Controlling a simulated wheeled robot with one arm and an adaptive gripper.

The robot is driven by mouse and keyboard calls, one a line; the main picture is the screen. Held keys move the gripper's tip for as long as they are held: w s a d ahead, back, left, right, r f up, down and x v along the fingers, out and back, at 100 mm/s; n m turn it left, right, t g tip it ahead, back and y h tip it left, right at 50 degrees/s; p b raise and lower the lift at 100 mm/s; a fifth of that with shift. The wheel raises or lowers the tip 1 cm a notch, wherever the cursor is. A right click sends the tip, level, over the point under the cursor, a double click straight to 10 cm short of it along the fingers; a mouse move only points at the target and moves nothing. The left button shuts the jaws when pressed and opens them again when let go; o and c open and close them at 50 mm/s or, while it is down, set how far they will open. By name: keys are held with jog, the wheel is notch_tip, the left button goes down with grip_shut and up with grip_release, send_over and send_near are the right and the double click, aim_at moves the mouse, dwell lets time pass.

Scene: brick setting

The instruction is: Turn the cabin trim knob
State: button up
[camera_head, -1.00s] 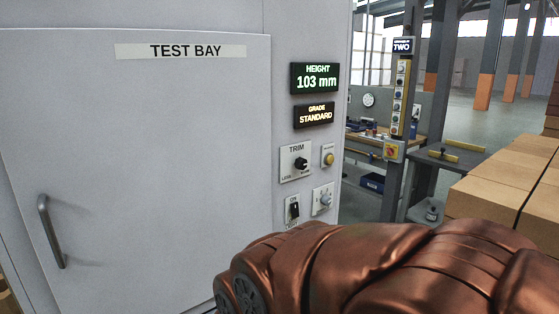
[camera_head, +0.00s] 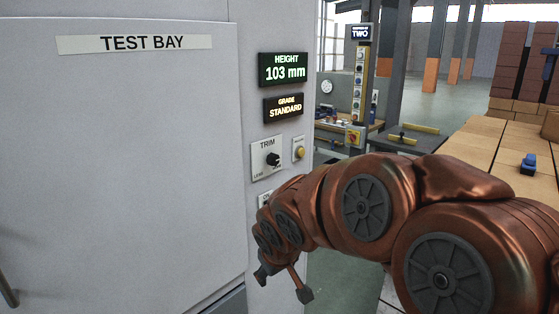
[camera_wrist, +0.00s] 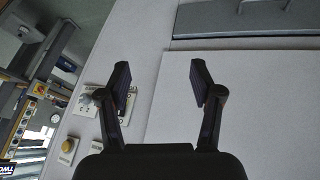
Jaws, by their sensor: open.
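The trim knob (camera_head: 272,160) is a small black knob on a white plate marked TRIM, on the grey cabin front in the head view. My gripper (camera_head: 283,286) is open and empty, below the knob and apart from it. In the wrist view my open gripper (camera_wrist: 160,76) has its two dark fingers spread, with the pale cabin front behind them. I cannot make out the trim knob there; the gripper body probably hides it.
A yellow button (camera_head: 299,153) sits right of the knob; a grey dial (camera_wrist: 85,99) shows in the wrist view. Displays read HEIGHT 103 mm (camera_head: 284,68) and GRADE STANDARD (camera_head: 284,107). The cabin door (camera_head: 130,150) is left. Boxes (camera_head: 480,150) and a blue object (camera_head: 528,163) are right.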

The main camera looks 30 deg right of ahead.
jog(key=w+d+r+t, duration=0.3)
jog(key=w+d+r, duration=0.15)
jog(key=w, duration=0.45)
jog(key=n+t+y+p, duration=0.3)
jog(key=n+t+y, duration=0.3)
jog(key=t, duration=0.4)
send_near(276, 162)
jog(key=w, duration=0.2)
jog(key=shift+w+a+r+p, duration=0.1)
jog(key=shift+w+a+p, duration=0.3)
jog(key=shift+w, duration=0.8)
jog(key=shift+w+a+p, duration=0.2)
jog(key=shift+w+p, duration=0.25)
jog(key=shift+w, duration=0.7)
jog(key=shift+w+a+r+p, duration=0.1)
jog(key=shift+w+a+p, duration=0.3)
jog(key=shift+w, duration=0.8)
jog(key=shift+d+f, duration=0.1)
jog(key=c, duration=1.1)
